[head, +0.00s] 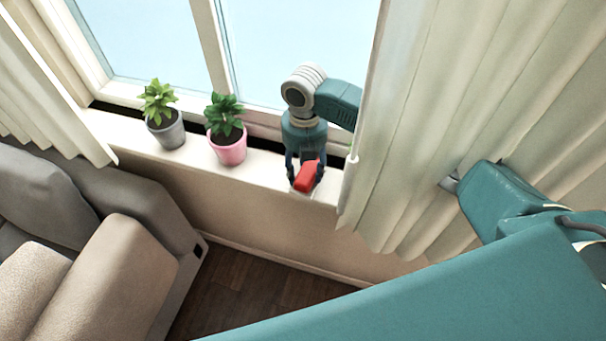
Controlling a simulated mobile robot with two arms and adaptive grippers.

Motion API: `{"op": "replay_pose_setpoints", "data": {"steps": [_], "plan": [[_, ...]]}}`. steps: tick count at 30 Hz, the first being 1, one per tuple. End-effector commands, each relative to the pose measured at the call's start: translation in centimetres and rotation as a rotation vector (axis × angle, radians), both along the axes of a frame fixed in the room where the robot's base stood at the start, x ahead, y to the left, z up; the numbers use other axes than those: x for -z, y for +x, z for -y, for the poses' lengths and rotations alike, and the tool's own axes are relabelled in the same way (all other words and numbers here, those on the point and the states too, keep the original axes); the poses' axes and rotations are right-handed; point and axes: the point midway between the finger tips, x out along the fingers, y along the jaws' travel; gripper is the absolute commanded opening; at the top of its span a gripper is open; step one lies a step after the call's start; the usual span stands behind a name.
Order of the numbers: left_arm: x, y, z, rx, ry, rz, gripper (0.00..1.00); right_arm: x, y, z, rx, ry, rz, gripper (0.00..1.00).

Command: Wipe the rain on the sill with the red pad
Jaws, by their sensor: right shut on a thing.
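The red pad (307,176) is held between the fingers of my right gripper (305,180), at the right part of the white sill (190,158). The gripper points down and is shut on the pad. The pad is at the sill's front edge; I cannot tell whether it touches the surface. I cannot make out rain on the sill. My left gripper is not in view.
A grey pot with a plant (167,130) and a pink pot with a plant (228,148) stand on the sill left of the gripper. A cream curtain (430,130) hangs close at the right. A grey-beige sofa (120,265) stands lower left.

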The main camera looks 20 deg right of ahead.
Motion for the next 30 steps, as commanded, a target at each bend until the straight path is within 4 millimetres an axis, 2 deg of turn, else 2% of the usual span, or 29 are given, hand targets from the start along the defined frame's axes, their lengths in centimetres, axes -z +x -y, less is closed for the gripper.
{"op": "replay_pose_setpoints", "data": {"steps": [4, 11, 20, 30], "plan": [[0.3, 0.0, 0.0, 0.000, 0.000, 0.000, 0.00, 0.2, 1.0, 0.8, 0.003, -0.004, -0.001, 0.27], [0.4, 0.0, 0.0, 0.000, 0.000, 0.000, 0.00, 0.2, 1.6, 1.3, 0.003, -0.004, -0.002, 0.27], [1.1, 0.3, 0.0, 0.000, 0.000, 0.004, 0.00, 0.1, 3.8, 2.8, 0.003, -0.005, 0.000, 0.27], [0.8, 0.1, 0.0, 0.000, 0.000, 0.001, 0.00, -0.8, 5.3, 3.8, 0.006, -0.005, 0.012, 0.27]]}}
